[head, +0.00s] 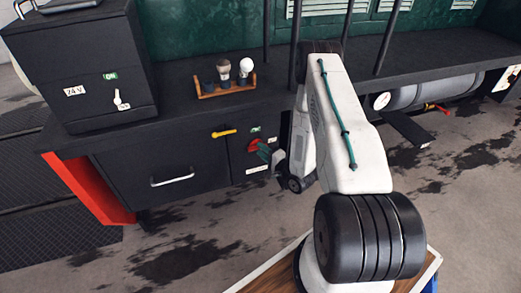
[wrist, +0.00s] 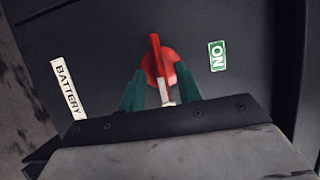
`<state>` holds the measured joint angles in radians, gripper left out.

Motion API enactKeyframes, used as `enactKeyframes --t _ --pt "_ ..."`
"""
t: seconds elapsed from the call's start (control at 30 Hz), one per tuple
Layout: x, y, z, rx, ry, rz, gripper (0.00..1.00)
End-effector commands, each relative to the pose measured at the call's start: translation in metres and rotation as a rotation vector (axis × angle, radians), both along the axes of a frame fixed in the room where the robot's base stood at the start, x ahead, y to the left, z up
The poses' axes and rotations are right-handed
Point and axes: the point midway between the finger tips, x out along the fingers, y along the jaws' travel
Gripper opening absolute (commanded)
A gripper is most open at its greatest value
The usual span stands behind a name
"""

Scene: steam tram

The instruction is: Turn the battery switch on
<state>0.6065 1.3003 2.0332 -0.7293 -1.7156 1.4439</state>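The battery switch (head: 254,145) is a red rotary knob on the dark cabinet front, right of the drawer; it also shows in the wrist view (wrist: 156,52). Its raised handle bar runs up and down in the wrist view, not toward the green ON label (wrist: 217,55) at right. A white BATTERY label (wrist: 68,88) is at left. My gripper (wrist: 158,72) is at the knob, with one green finger on each side of the handle and gaps visible. I cannot tell whether either finger touches the knob. In the head view my gripper (head: 267,152) partly covers the switch.
A yellow handle (head: 224,133) sits left of the switch, above a drawer with a silver pull (head: 172,181). A 24 V box (head: 85,70) and a wooden rack of bulbs (head: 226,86) stand on the counter. A grey cylinder with a gauge (head: 425,93) lies at right.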

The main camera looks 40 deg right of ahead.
Motion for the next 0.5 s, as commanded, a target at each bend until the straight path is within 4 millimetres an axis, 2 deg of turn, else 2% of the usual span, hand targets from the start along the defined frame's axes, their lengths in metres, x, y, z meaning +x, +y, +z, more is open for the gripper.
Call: enactKeyframes --t 0.17,0.43,0.47,0.5 --pt "0.015 0.002 0.0 -0.001 -0.001 0.0 0.34" --pt "0.016 0.002 0.0 0.0 0.0 -0.001 0.34" --pt "0.016 0.002 0.0 0.0 0.001 -0.001 0.28" --pt "0.016 0.002 0.0 0.0 0.001 -0.001 0.17"
